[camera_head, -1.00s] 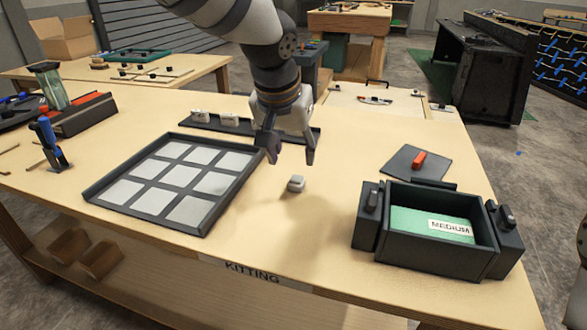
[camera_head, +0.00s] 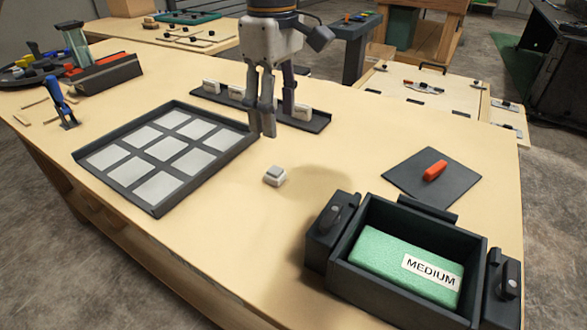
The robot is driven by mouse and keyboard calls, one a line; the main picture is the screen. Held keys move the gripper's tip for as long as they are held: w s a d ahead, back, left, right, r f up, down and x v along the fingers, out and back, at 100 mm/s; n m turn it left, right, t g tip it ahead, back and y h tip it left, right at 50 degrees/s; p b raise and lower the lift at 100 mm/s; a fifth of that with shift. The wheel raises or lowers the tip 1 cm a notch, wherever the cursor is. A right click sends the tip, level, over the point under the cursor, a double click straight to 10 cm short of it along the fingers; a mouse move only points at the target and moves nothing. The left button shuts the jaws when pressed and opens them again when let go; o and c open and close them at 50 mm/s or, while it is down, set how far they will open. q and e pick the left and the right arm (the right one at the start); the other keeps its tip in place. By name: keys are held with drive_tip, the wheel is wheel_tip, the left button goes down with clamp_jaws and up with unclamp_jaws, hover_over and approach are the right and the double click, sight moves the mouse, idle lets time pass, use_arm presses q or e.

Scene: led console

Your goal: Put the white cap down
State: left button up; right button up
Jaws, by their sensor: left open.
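The small white cap (camera_head: 275,175) sits on the wooden table top, right of the dark tray with pale square cells (camera_head: 212,178). My left gripper (camera_head: 274,122) comes down from the top of the head view and is open and empty. Its fingers hang behind and above the cap, clear of it. My right gripper is not in view.
A dark rack (camera_head: 314,126) with several white caps stands behind the gripper. At right are a dark box (camera_head: 392,207) with a green block labelled MEDIUM and a dark mat (camera_head: 452,195) with a red piece (camera_head: 435,171). The table around the cap is clear.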

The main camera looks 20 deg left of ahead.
sight(278, 171)
use_arm(q)
drive_tip(key=f, duration=1.1)
drive_tip(key=shift+s+f, duration=0.25)
drive_tip(key=c, duration=1)
